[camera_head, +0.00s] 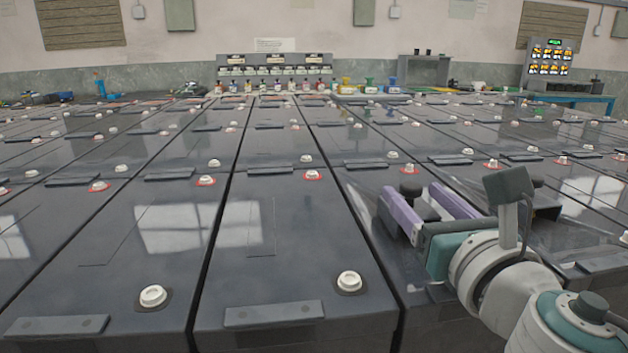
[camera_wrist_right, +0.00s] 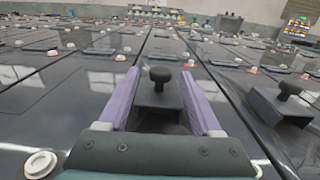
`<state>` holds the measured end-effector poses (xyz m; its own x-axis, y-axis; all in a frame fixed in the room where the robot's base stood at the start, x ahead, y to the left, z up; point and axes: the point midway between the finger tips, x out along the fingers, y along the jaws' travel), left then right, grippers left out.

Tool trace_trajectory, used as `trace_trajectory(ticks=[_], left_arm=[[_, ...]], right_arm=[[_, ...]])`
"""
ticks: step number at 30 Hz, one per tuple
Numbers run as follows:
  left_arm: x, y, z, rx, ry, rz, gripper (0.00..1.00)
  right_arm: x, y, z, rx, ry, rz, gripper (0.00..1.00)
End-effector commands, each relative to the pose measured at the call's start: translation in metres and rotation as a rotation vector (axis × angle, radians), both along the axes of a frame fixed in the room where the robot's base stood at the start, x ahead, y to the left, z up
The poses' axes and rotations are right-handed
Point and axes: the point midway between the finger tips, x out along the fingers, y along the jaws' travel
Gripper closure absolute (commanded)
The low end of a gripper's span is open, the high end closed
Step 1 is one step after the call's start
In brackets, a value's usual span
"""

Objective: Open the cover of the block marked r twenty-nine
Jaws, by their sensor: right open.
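Long dark grey blocks stand in rows, and no marking r twenty-nine can be read in either view. A dark raised cover piece with a round black knob (camera_head: 411,188) sits near my right gripper (camera_head: 413,196). In the right wrist view that knob (camera_wrist_right: 160,75) shows between the purple fingers of my right gripper (camera_wrist_right: 160,82). The fingers are spread open, one on each side of the knob, with gaps to it. Whether they are level with it cannot be told. A second black knob (camera_wrist_right: 290,88) stands on another raised piece to the right. My left gripper is not in view.
White round caps, such as one at the front (camera_head: 349,282), stick up from the blocks, some with red rings. Flat dark bars (camera_head: 273,313) lie along block ends. Bottles (camera_head: 275,87) and a lit panel (camera_head: 550,60) stand far back. Space above the left blocks is free.

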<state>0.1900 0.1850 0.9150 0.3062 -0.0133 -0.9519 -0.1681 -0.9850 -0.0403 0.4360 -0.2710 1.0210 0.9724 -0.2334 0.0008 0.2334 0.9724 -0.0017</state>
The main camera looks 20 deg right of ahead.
Motion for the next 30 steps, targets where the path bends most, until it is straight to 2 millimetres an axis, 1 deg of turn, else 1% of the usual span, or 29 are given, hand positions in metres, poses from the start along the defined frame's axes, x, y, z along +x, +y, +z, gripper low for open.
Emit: trace_trajectory(ticks=[1,3,6,16,30], left_arm=[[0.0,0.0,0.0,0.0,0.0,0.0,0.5],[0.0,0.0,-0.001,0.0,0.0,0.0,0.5],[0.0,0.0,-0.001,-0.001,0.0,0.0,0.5],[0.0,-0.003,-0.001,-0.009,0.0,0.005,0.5],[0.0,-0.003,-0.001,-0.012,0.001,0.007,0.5]], right_arm=[[0.008,-0.002,0.001,0.0,-0.002,0.0,0.34],[0.016,-0.004,0.0,0.0,-0.001,0.0,0.34],[0.023,-0.005,0.0,0.001,0.0,0.0,0.34],[0.026,-0.006,0.0,0.001,0.001,0.0,0.34],[0.025,-0.006,0.0,0.002,0.0,0.0,0.87]])
